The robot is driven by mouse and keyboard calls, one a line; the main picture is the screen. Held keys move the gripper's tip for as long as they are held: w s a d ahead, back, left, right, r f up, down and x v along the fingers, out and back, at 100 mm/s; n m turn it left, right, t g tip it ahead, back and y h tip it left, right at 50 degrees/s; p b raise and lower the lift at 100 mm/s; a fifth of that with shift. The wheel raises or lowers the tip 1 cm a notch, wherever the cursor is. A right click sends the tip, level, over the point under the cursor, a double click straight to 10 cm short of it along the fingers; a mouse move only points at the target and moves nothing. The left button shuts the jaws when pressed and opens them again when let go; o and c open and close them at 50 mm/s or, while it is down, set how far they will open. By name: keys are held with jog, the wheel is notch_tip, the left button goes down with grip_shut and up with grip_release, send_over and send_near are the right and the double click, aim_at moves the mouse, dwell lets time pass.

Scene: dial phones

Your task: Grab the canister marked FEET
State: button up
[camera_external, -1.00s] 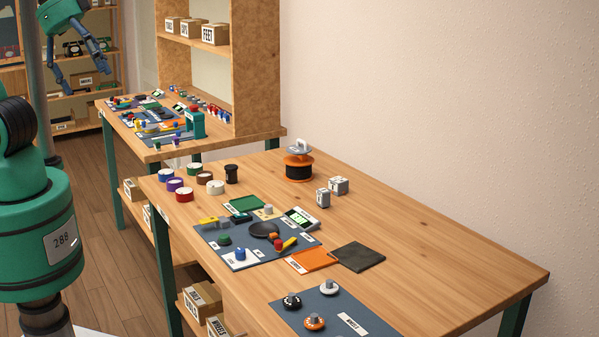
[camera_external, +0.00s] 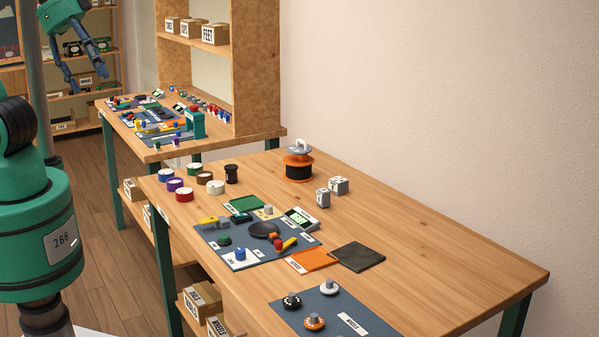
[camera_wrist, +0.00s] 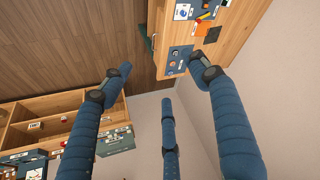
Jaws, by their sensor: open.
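A cardboard box (camera_external: 215,34) with a label reading FEET sits on the upper shelf of the wooden unit at the back. No canister with a readable FEET label shows. Several short round canisters stand at the left of the near table, among them a white one (camera_external: 215,187), a brown one (camera_external: 204,178) and a purple one (camera_external: 175,184); their markings are too small to read. My gripper (camera_external: 84,74), with blue fingers, hangs at the top left, far from the near table. In the wrist view its three fingers (camera_wrist: 160,76) are spread wide with nothing between them.
The near table (camera_external: 440,255) also holds a black-and-orange spool (camera_external: 298,165), two grey blocks (camera_external: 338,185), a blue mat with small parts, and an orange sheet (camera_external: 314,259). Its right side is mostly clear. A second table with small parts stands behind it. Labelled boxes (camera_external: 202,299) sit underneath.

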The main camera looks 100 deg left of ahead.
jog(key=w+a+f+n+g+y, duration=0.1)
jog(key=w+a+f+n, duration=0.1)
jog(key=w+a, duration=0.7)
jog(key=w+a+f+n+g, duration=0.1)
jog(key=w+a+f+g, duration=0.1)
jog(key=w+a, duration=0.8)
jog(key=n+g+h+p, duration=0.1)
jog(key=n+g+p, duration=0.15)
jog(key=n, duration=0.25)
send_over(231, 166)
notch_tip(231, 166, down, 29)
jog(key=shift+w+d+f+b, duration=0.1)
jog(key=shift+d+b, duration=0.1)
jog(key=shift+b, duration=0.25)
jog(key=shift+f, duration=0.1)
jog(key=shift+f+b, duration=0.5)
jog(key=shift+f, duration=3.7)
